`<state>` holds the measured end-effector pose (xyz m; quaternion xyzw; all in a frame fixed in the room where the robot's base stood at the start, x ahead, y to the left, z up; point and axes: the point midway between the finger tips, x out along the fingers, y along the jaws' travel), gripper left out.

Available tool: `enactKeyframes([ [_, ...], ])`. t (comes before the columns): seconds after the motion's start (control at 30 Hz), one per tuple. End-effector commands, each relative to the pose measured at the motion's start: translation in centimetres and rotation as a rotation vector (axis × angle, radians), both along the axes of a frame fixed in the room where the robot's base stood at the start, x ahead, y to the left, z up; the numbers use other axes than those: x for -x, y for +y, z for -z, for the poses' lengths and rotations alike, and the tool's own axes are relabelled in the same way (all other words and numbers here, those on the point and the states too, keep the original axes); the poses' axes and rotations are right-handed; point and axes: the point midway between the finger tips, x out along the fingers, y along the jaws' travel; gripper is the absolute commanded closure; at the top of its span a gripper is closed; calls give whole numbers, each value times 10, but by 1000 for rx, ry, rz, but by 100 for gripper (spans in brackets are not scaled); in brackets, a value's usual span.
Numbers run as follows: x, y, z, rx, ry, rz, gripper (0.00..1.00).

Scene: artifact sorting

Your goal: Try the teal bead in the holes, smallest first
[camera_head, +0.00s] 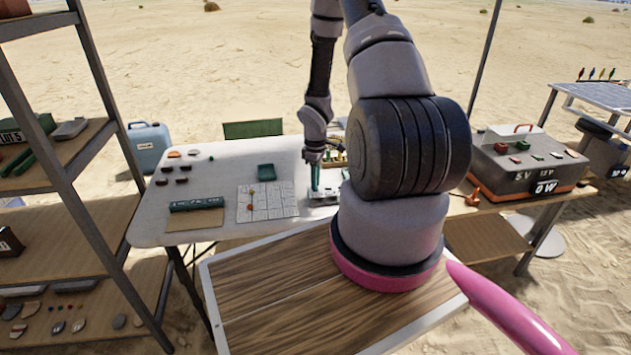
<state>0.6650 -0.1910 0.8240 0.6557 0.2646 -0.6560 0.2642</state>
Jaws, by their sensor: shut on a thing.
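My gripper (316,161) is at the right part of the white table, pointing down. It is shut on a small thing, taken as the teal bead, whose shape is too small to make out. A teal-green upright shape (315,180) shows just below the fingers; I cannot tell whether it touches them. A whitish block with dark marks (323,197) lies under it, partly hidden by my arm. I cannot make out separate holes in it or tell their sizes.
The white table (225,165) also holds a gridded sheet (282,203) with small coloured pieces, a green tray (265,171), a dark teal case (197,204) and several brown pieces. A shelf rack (85,150) stands left. A power box (530,165) stands right.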

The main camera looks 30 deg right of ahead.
Motion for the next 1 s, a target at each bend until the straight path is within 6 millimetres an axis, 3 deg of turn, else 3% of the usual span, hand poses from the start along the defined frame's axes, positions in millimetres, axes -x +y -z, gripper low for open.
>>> enactKeyframes([
  [0.2, 0, 0, 0, 0, 0, 0, 100],
  [0.23, 0, 0, 0, 0, 0, 0, 68],
  [0.3, 0, 0, 0, 0, 0, 0, 45],
  [0.53, 0, 0, 0, 0, 0, 0, 45],
  [0.6, 0, 0, 0, 0, 0, 0, 20],
  [1.0, 0, 0, 0, 0, 0, 0, 20],
])
